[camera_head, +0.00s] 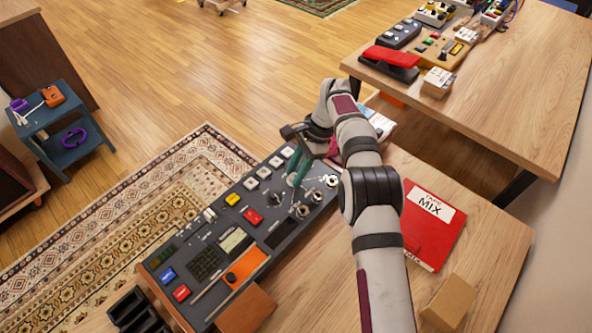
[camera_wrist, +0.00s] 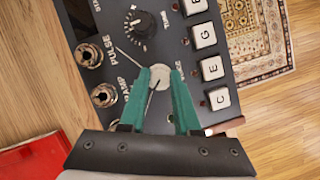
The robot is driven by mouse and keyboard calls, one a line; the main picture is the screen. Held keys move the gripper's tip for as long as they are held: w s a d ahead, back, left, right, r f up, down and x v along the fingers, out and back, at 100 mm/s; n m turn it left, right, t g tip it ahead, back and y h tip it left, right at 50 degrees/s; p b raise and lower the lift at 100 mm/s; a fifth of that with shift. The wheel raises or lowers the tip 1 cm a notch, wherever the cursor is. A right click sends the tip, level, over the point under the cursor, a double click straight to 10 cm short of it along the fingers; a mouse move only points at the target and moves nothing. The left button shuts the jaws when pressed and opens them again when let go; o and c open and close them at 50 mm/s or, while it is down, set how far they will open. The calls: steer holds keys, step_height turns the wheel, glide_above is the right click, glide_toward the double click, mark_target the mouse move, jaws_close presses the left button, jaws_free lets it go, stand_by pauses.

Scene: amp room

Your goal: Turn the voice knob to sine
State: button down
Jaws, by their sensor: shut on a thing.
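The voice knob (camera_wrist: 159,77) is a small silver knob on the dark synth panel in the wrist view. The labels PULSE and one partly hidden, ending in AMP, stand to its left. A thin light line runs from the knob toward PULSE. My gripper (camera_wrist: 160,84) has its two teal fingers closed on either side of the knob, covering part of the panel around it. In the head view, my gripper (camera_head: 296,167) reaches down onto the right part of the synth (camera_head: 213,254); the knob is hard to make out there. I cannot read a sine label.
A black knob (camera_wrist: 139,22) sits just beyond the held knob. White lettered keys (camera_wrist: 204,36) run along the right, and metal jacks (camera_wrist: 103,95) lie left. A red MIX folder (camera_head: 430,222) and a cardboard block (camera_head: 449,303) lie on the table to the right.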

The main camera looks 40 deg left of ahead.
steer(key=c, duration=0.6)
jaws_free()
steer(key=shift+w+r, duration=0.1)
steer(key=v, duration=0.6)
steer(key=shift+w+d+r, duration=0.15)
steer(key=shift+w+r, duration=0.05)
steer(key=shift+r, duration=0.4)
